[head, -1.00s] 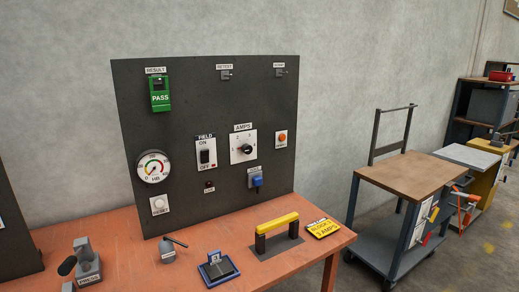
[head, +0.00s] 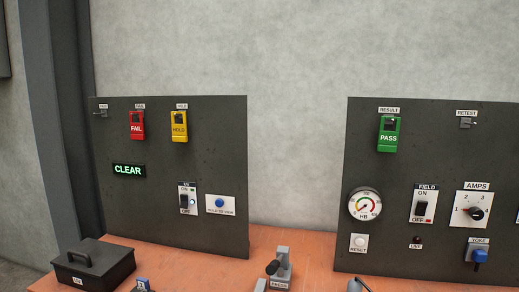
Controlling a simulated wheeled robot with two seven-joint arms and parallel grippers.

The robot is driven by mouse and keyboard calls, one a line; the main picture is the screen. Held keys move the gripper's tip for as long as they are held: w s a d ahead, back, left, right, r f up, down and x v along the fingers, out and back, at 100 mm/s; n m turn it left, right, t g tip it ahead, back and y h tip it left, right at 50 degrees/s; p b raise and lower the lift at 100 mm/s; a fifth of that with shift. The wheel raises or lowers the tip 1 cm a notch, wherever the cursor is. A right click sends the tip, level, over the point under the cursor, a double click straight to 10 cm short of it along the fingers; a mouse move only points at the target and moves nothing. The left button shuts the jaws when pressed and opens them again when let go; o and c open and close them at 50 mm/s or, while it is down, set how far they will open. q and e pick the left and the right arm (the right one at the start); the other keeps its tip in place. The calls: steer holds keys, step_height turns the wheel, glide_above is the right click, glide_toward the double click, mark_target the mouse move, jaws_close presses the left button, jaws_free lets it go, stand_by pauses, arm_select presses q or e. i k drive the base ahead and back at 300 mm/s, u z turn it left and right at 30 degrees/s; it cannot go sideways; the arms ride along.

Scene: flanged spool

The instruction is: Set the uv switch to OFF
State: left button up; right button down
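The uv switch (head: 187,199) is a small white plate with a dark rocker, marked ON above and OFF below. It sits low on the left dark panel (head: 215,125). Neither of my grippers is in view.
A blue button plate (head: 219,204) is just right of the switch. A lit CLEAR sign (head: 128,170) and red FAIL (head: 137,126) and yellow HOLD (head: 179,127) tags are on the same panel. A black box (head: 94,265) stands on the orange bench (head: 205,270) below.

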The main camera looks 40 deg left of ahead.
mark_target(184, 199)
steer(key=u, duration=2.65)
steer(key=i, duration=1.15)
steer(key=u, duration=0.05)
